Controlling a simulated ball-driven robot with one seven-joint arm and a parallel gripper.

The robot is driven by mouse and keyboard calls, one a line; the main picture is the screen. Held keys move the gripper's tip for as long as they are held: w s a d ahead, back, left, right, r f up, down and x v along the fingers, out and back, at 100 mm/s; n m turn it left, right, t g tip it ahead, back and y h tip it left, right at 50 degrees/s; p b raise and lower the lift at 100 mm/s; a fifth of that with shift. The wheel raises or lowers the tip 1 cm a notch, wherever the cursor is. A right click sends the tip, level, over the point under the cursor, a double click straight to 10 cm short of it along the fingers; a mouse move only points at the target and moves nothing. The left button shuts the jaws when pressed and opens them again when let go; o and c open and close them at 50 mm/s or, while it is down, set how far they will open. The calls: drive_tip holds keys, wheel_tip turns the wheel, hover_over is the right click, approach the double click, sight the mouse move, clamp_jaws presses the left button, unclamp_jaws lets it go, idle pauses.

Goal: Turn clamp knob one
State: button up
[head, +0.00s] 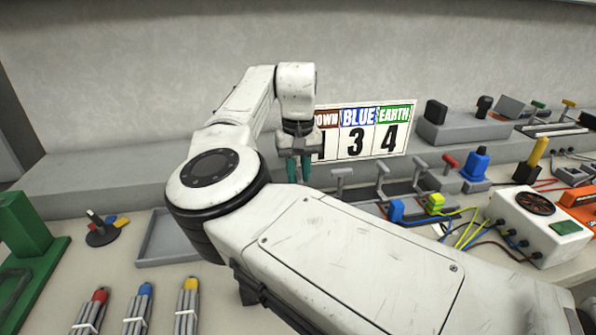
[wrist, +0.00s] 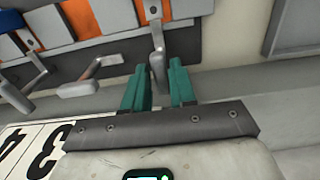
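Several grey T-shaped clamp knobs stand in a row on grey clamp blocks. In the wrist view a grey knob (wrist: 157,72) shows between and just beyond the fingertips of my gripper (wrist: 156,66). The fingers are apart with nothing held. I cannot tell whether either finger touches the knob. Two more clamp knobs (wrist: 93,82) (wrist: 32,78) show further left in the wrist view.
A number sign (head: 365,132) stands behind the clamps, partly hidden by my arm. Blue and yellow plugs (head: 396,210) with wires and a white box (head: 541,222) are to the right. A grey tray (head: 150,263) and several coloured-tip cables (head: 138,310) lie left.

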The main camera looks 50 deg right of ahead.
clamp_jaws()
drive_tip(key=shift+r+p, duration=0.1)
drive_tip(key=shift+p, duration=0.3)
drive_tip(key=shift+r+m+p, duration=0.15)
drive_tip(key=shift+m+p, duration=0.45)
drive_tip(key=shift+p, duration=0.3)
drive_tip(key=shift+m+p, duration=0.7)
drive_tip(key=shift+p, duration=0.45)
drive_tip(key=m+p, duration=0.4)
drive_tip(key=shift+w+a+p, duration=0.1)
drive_tip(key=shift+p, duration=0.25)
drive_tip(key=m+p, duration=0.3)
drive_tip(key=m, duration=0.3)
drive_tip(key=shift+w, duration=0.15)
drive_tip(key=m, duration=0.2)
drive_tip(key=m+p, duration=0.1)
drive_tip(key=m, duration=0.2)
drive_tip(key=shift+w+f, duration=0.2)
drive_tip(key=shift+m, duration=0.3)
